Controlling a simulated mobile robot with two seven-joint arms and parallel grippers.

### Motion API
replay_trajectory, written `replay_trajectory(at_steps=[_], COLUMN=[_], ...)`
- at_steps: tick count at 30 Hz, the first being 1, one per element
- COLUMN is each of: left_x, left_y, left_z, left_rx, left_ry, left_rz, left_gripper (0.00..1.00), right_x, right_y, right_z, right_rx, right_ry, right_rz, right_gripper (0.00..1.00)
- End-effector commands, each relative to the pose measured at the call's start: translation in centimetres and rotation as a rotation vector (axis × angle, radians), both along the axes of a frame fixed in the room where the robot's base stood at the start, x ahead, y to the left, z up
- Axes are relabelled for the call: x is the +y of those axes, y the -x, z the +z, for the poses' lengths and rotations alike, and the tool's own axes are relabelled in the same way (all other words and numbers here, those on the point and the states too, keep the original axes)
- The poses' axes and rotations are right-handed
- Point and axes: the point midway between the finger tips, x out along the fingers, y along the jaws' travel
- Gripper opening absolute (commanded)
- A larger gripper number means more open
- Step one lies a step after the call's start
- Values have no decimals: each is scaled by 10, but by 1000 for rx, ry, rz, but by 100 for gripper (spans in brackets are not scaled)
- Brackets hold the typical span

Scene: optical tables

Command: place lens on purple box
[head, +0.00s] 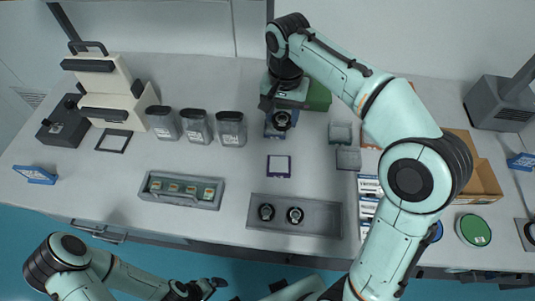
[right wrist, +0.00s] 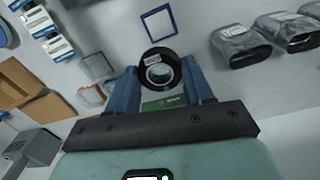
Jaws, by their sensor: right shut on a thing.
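My right gripper (head: 278,112) is shut on a dark-rimmed lens (head: 281,121), above the back middle of the table. In the right wrist view the lens (right wrist: 159,69) sits between the two blue fingers, its glass facing the camera. The purple box (head: 279,166) is a purple square outline with a pale inside, flat on the table, nearer the front than the lens. It also shows in the right wrist view (right wrist: 158,23), beyond the lens and apart from it. My left gripper (head: 200,289) is low at the bottom edge, partly cut off; its jaws are unclear.
A grey tray (head: 250,227) with two more dark round lenses stands at the front. A tray of green chips (head: 150,194) is at left front. Several lidded containers (head: 197,127) stand left of the purple box, small grey bins (head: 348,159) right. Table around the box is bare.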

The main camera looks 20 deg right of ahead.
Motion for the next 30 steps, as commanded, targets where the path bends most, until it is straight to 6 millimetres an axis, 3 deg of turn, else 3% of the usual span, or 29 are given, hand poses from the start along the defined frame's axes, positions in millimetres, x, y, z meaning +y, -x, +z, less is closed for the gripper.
replay_trajectory(at_steps=[5,18,30], left_x=[0,0,0], left_y=[6,21,24], left_z=[-7,-32,-37], left_rx=[8,24,27], left_ry=[0,1,1], left_rz=[0,-1,-1], left_gripper=[100,100,100], right_x=[-2,-2,-2], right_y=[0,1,1], right_z=[-22,-134,-182], right_rx=[6,6,6], right_ry=[1,1,1], right_rz=[9,7,7], right_gripper=[21,21,21])
